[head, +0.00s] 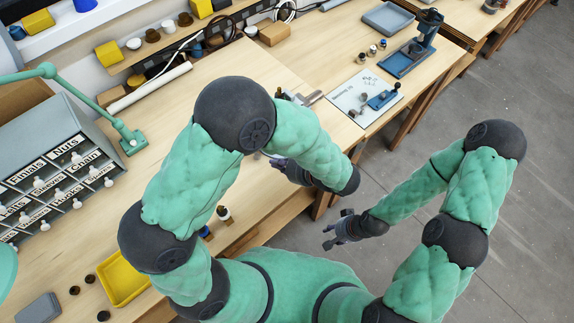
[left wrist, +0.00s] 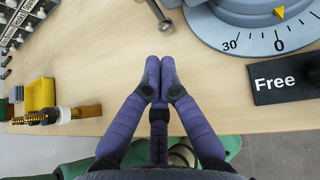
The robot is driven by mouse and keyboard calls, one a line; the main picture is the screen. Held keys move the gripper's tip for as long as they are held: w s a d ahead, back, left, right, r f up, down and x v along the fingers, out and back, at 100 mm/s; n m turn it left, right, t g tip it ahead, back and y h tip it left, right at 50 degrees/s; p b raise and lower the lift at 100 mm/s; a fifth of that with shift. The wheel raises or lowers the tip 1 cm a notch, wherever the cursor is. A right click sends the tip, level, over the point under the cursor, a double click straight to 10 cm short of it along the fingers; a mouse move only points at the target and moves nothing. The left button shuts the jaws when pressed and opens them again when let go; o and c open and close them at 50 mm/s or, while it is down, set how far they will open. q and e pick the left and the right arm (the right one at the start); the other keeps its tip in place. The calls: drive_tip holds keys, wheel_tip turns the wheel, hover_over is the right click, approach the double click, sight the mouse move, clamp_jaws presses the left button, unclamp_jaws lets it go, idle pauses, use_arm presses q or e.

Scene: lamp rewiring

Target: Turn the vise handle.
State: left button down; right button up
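In the left wrist view, the grey round vise base (left wrist: 255,30) with a dial marked 30 and 0 fills the upper right. A metal bar with a rounded end, seemingly the vise handle (left wrist: 163,22), comes in from the top edge. My left gripper (left wrist: 160,62) has its fingertips together with nothing visible between them, below the bar's end and apart from it in the picture. In the head view, my left gripper (head: 277,163) is over the bench edge, and my left arm hides most of the vise. My right gripper (head: 332,229) is open and empty, beyond the bench edge.
A black "Free" label (left wrist: 282,84) lies beside the vise base. A labelled drawer cabinet (head: 60,180) and a green lamp (head: 128,138) stand further left. Bare bench top lies around my left gripper.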

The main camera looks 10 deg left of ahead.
use_arm(q)
drive_tip(key=b+x, duration=0.1)
drive_tip(key=x, duration=0.6)
drive_tip(key=shift+a+f, duration=0.1)
drive_tip(key=f+y+b, duration=0.1)
drive_tip(key=b, duration=0.1)
drive_tip(key=shift+w+a+f+t+b, duration=0.1)
drive_tip(key=shift+w+a+t+b, duration=0.05)
drive_tip(key=shift+t+b, duration=0.2)
drive_tip(key=shift+w+a+f, duration=0.1)
drive_tip(key=shift+a, duration=0.05)
drive_tip(key=shift+w+a, duration=0.1)
